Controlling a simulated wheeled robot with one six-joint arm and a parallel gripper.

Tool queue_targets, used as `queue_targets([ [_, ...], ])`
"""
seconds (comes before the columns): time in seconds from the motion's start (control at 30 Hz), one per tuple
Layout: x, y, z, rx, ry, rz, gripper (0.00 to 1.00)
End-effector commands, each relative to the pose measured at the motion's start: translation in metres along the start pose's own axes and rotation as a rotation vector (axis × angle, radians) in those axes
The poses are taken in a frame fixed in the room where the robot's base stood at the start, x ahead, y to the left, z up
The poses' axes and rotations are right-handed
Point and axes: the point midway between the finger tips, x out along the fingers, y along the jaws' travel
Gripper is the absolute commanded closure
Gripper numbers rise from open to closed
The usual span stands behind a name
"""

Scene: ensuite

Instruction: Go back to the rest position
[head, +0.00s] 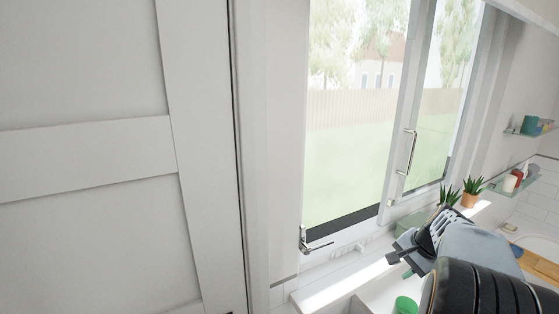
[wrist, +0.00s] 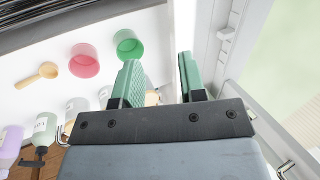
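My gripper (head: 400,264) shows at the lower right of the head view, in front of the window sill. In the wrist view, the two green-padded fingers of my gripper (wrist: 158,77) stand apart with a clear gap. I see nothing held between them. The right finger is close to the white window frame (wrist: 215,55) in that view, and I cannot tell whether they touch. My arm partly hides the sill and the counter behind it.
The window (head: 350,130) has a sliding sash with a bar handle (head: 411,155) and a lever handle (head: 315,246). A potted plant (head: 470,194) stands on the sill. A green cup (head: 405,306), pink cup (wrist: 84,60) and wooden spoon (wrist: 40,75) are nearby. A white door (head: 90,160) fills the left.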

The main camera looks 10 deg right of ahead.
Motion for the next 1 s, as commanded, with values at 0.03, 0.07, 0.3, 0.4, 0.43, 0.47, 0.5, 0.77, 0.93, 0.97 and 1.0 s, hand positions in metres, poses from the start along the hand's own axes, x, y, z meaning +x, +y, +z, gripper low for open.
queue_targets([
  [0.03, 0.008, -0.004, 0.04, -0.178, 0.014, 0.06, 0.62],
  [0.07, 0.012, -0.003, 0.06, -0.28, 0.024, 0.094, 0.62],
  [0.3, 0.031, 0.015, 0.188, -0.903, 0.089, 0.224, 0.62],
  [0.4, 0.032, 0.02, 0.224, -1.046, 0.105, 0.211, 0.62],
  [0.43, 0.031, 0.02, 0.233, -1.079, 0.11, 0.198, 0.62],
  [0.47, 0.03, 0.018, 0.241, -1.107, 0.117, 0.181, 0.62],
  [0.5, 0.027, 0.015, 0.25, -1.141, 0.127, 0.159, 0.62],
  [0.77, 0.018, 0.003, 0.273, -1.239, 0.146, 0.097, 0.62],
  [0.93, 0.018, 0.003, 0.273, -1.242, 0.144, 0.096, 0.62],
  [0.97, 0.018, 0.003, 0.273, -1.241, 0.144, 0.096, 0.62],
  [1.0, 0.018, 0.003, 0.273, -1.241, 0.144, 0.096, 0.62],
])
